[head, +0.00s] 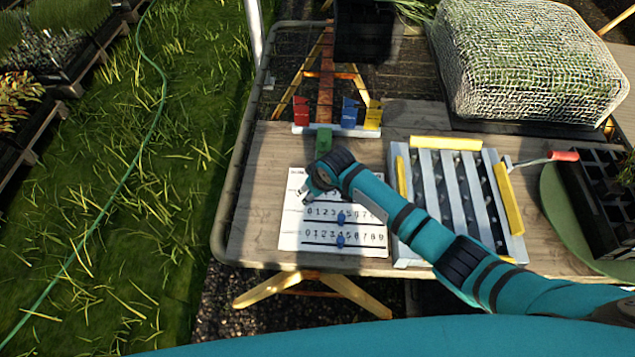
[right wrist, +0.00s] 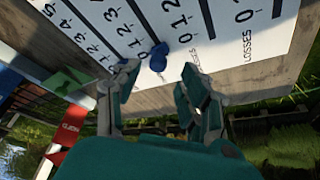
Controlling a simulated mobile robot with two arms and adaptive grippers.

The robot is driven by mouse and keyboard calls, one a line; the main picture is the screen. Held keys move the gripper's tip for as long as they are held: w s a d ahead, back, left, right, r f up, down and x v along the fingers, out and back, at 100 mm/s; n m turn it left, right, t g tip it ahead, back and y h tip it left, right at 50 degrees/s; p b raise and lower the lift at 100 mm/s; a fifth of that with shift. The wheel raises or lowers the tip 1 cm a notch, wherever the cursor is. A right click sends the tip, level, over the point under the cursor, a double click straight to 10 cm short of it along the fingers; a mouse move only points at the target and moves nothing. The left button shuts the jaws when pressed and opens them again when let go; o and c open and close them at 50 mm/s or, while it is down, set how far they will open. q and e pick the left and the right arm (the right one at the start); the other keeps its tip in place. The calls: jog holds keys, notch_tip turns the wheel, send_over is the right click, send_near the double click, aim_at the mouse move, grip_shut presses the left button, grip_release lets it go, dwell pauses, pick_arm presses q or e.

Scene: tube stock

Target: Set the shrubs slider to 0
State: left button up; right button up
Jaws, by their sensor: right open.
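A white slider board (head: 290,240) with rows of digits lies at the front left of the table. Two blue knobs, one on the upper visible row (head: 341,217) and one on the lower row (head: 340,240), show in the head view. My right gripper (head: 308,191) is over the board's upper left part and hides the rows there. In the right wrist view, my right gripper (right wrist: 160,76) is open, with a blue knob (right wrist: 158,57) just beyond and between its fingertips. That knob is near the low digits. A LOSSES label is readable; I cannot read a shrubs label.
Red, blue and yellow bins (head: 349,113) and a green piece (head: 324,139) stand behind the board. A slatted metal rack (head: 423,218) with yellow edges is to its right. Bare wood (head: 255,200) lies left of the board.

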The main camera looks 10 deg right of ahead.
jog(key=v, duration=0.9)
jog(key=shift+r, duration=0.4)
jog(key=shift+s, duration=0.15)
jog(key=s+d+r+m+h, duration=0.1)
jog(key=s+d+m, duration=0.1)
jog(key=s+d, duration=0.5)
jog(key=s+d+m+h, duration=0.1)
jog(key=s+d, duration=0.1)
jog(key=s, duration=0.9)
jog(key=s+d+r+m, duration=0.1)
jog(key=s+d+m, duration=0.1)
jog(key=s+d, duration=0.5)
notch_tip(320, 180, down, 26)
jog(key=s+a+g+b, duration=0.1)
jog(key=s+a+b, duration=0.1)
jog(key=a, duration=0.1)
jog(key=s+d+f+g+b, duration=0.1)
jog(key=s+d+f, duration=0.2)
jog(key=s+f, duration=1.4)
notch_tip(320, 180, down, 3)
jog(key=shift+d+f+n+g+h, duration=0.2)
jog(key=shift+n+g+h, duration=0.1)
jog(key=shift+g, duration=0.1)
